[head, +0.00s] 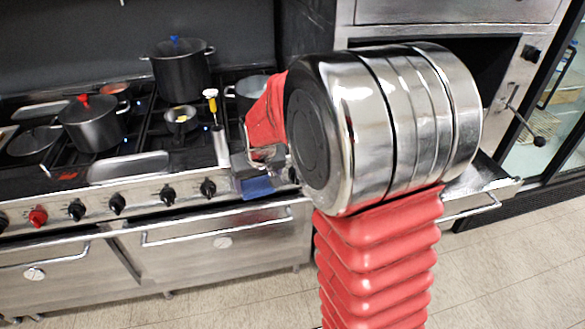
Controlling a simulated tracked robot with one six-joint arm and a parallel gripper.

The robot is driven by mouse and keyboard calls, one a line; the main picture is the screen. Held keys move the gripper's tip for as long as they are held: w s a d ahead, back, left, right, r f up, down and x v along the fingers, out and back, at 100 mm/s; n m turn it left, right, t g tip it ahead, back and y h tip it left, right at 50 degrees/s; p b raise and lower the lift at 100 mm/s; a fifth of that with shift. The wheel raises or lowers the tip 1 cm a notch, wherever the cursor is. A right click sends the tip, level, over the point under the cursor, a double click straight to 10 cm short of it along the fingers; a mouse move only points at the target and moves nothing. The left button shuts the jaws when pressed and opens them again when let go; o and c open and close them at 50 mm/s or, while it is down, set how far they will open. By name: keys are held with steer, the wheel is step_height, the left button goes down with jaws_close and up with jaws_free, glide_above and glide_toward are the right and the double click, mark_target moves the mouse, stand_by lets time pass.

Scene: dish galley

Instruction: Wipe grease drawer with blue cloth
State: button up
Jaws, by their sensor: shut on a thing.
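My gripper (254,168) is left of my large chrome arm joint and points down at the front edge of the range. It is shut on the blue cloth (258,187), which shows as a small blue patch below the fingers. The cloth is near the front rail; I cannot tell whether it touches it. What looks like the grease drawer (482,187) is a steel drawer with a bar handle, sticking out at the right, apart from the cloth. My arm hides its left part, and its inside does not show clearly.
The range top holds a tall dark pot (181,70), a pot with a red knob (93,122), a small pan (181,120) and a yellow-topped utensil (211,98). A black-knobbed lever (525,128) juts out at right. The tiled floor (500,270) in front is clear.

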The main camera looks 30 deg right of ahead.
steer(key=a+f+n, duration=0.1)
steer(key=a+f, duration=0.2)
steer(key=a, duration=0.6)
steer(key=shift+w+a+f+n+y, duration=0.2)
steer(key=shift+w+f+n+y, duration=0.1)
steer(key=shift+w+n, duration=0.1)
